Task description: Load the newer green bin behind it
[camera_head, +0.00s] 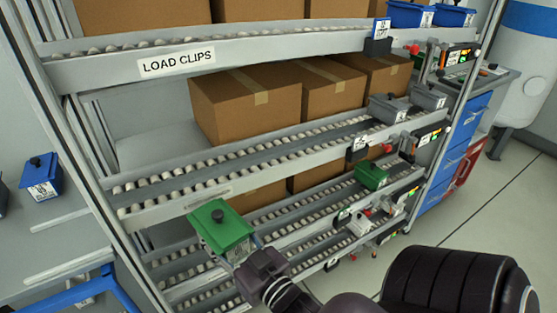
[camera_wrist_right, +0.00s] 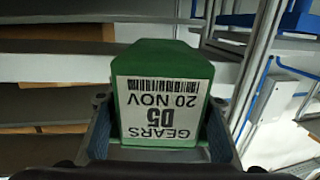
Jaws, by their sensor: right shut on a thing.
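A green bin (camera_head: 222,228) with a dark knob on its lid is held at the left end of a lower roller lane (camera_head: 290,215). In the right wrist view, this held bin (camera_wrist_right: 165,55) has a white label reading GEARS, D5, 20 NOV. My right gripper (camera_head: 254,262) is shut on it; in the right wrist view the gripper's fingers (camera_wrist_right: 158,140) flank the label end. Whether the bin touches the rollers is unclear. Another green bin (camera_head: 371,176) sits farther right on a lower lane; its label is not readable. My left gripper is not in view.
Cardboard boxes (camera_head: 245,105) fill the lanes behind. Grey bins (camera_head: 388,108) stand on the middle lane and blue bins (camera_head: 410,14) on the top shelf. A LOAD CLIPS sign (camera_head: 176,63) marks the upper rail. A blue bin (camera_head: 41,177) stands at the left. Rack uprights flank the lanes.

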